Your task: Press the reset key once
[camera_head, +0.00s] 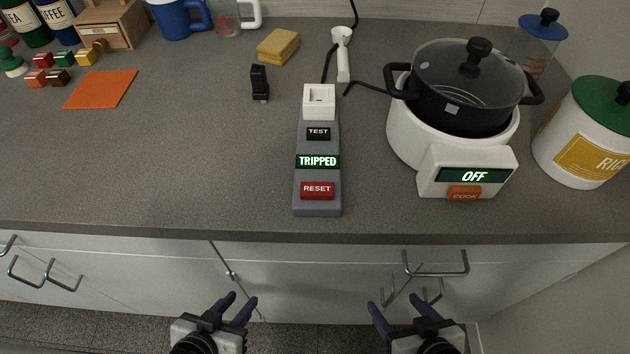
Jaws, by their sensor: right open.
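A grey power strip (318,205) lies on the counter in the middle of the head view. It has a white socket (319,98) at its far end, a black TEST key (318,133), a display (318,161) reading TRIPPED, and a red RESET key (317,190) nearest the counter's front edge. My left gripper (236,304) is open and empty, below and in front of the counter edge, left of the strip. My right gripper (398,304) is open and empty, also in front of the edge, right of the strip. Nothing covers the RESET key.
A white cooker (405,140) with a black lidded pot (462,105) and an OFF display stands right of the strip. A black plug-like piece (260,83), a yellow sponge (278,47) and an orange cloth (100,89) lie left. The counter's front-left area is clear.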

